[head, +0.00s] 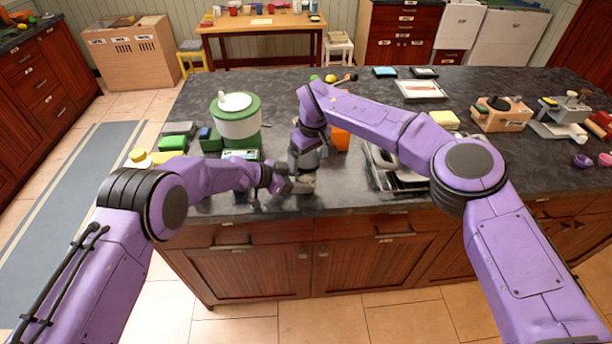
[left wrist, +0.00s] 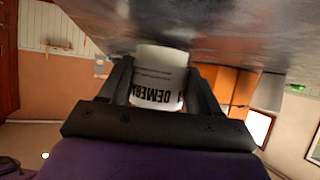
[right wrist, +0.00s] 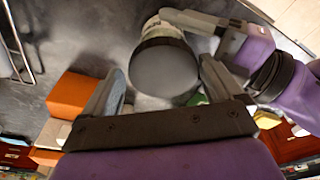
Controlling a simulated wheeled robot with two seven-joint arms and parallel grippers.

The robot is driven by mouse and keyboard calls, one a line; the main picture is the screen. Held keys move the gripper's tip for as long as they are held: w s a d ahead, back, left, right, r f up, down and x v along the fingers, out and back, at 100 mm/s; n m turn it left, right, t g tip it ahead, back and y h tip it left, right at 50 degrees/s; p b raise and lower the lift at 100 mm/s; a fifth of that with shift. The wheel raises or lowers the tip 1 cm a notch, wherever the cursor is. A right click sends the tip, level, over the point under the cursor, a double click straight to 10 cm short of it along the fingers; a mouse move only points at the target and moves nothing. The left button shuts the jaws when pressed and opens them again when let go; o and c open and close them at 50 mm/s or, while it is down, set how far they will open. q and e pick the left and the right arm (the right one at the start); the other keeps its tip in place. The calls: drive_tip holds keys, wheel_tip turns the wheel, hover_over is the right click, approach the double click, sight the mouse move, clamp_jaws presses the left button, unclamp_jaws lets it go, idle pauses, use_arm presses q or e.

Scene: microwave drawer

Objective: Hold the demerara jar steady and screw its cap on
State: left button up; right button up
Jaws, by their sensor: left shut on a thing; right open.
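The white demerara jar (head: 304,186) stands near the counter's front edge. Its label reads upside down in the left wrist view (left wrist: 157,85). My left gripper (head: 286,184) is shut on the jar's side, one finger on each side of it. A round grey cap (right wrist: 166,70) with a dark rim covers the jar's top in the right wrist view. My right gripper (right wrist: 158,88) points down from above, open, its fingers on either side of the cap with gaps visible. Whether the cap is threaded tight cannot be told.
An orange block (right wrist: 75,95) stands close beside the right gripper. A green-and-white canister (head: 237,122) and small boxes are behind and left of the jar. A metal rack (head: 385,170) lies to the right. The counter's front edge is close.

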drive_tip(key=shift+r, duration=2.55)
drive_tip(key=n, duration=0.5)
drive_tip(key=shift+a+f+g, duration=0.1)
drive_tip(key=shift+f+g, duration=0.15)
drive_tip(key=shift+g, duration=0.15)
drive_tip(key=shift+f+y, duration=0.15)
drive_tip(key=shift+y, duration=0.15)
drive_tip(key=shift+f, duration=2.2)
